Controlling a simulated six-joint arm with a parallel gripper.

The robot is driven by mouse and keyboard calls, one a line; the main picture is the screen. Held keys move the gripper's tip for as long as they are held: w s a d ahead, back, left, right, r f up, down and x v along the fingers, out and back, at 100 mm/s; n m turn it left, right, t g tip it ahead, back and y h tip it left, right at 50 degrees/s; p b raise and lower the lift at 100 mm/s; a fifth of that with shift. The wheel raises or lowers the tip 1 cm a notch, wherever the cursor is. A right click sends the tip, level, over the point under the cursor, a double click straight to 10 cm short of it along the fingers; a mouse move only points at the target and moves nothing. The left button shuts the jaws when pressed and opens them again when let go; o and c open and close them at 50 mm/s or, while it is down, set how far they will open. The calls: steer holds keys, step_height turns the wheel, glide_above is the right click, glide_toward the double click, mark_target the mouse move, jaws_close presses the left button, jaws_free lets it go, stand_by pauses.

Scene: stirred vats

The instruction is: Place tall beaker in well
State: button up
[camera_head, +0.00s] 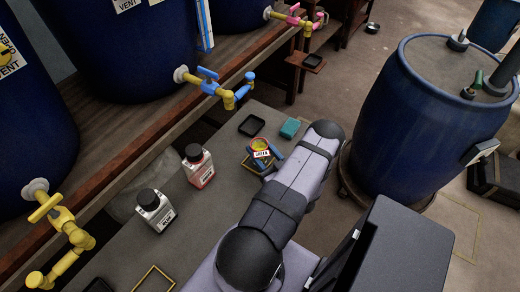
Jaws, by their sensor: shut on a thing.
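The beaker (261,146), with a yellowish top and a white label, is between the blue fingers of my gripper (263,157). My gripper is shut on it. Its lower part is hidden, and its full height cannot be told. A yellow-edged dark square (249,166) shows just below and around it on the grey bench. I cannot tell whether the beaker rests there or is held above. A black, square, shallow recess or tray (251,125) lies just behind it and looks empty. I cannot tell which is the well.
Two labelled bottles (198,166) (155,209) stand left of my gripper. A teal block (290,128) lies behind it. Yellow and blue taps (214,86) jut from vats over the bench. A large blue drum (410,125) stands to the right. Another yellow outline (153,280) marks the near bench.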

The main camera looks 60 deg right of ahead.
steer(key=shift+f, duration=0.1)
steer(key=o, duration=1.1)
steer(key=shift+o, duration=0.2)
steer(key=shift+r, duration=0.2)
steer(key=shift+s+a+f, duration=0.1)
steer(key=shift+s, duration=0.2)
steer(key=v, duration=1.1)
steer(key=shift+s, duration=0.2)
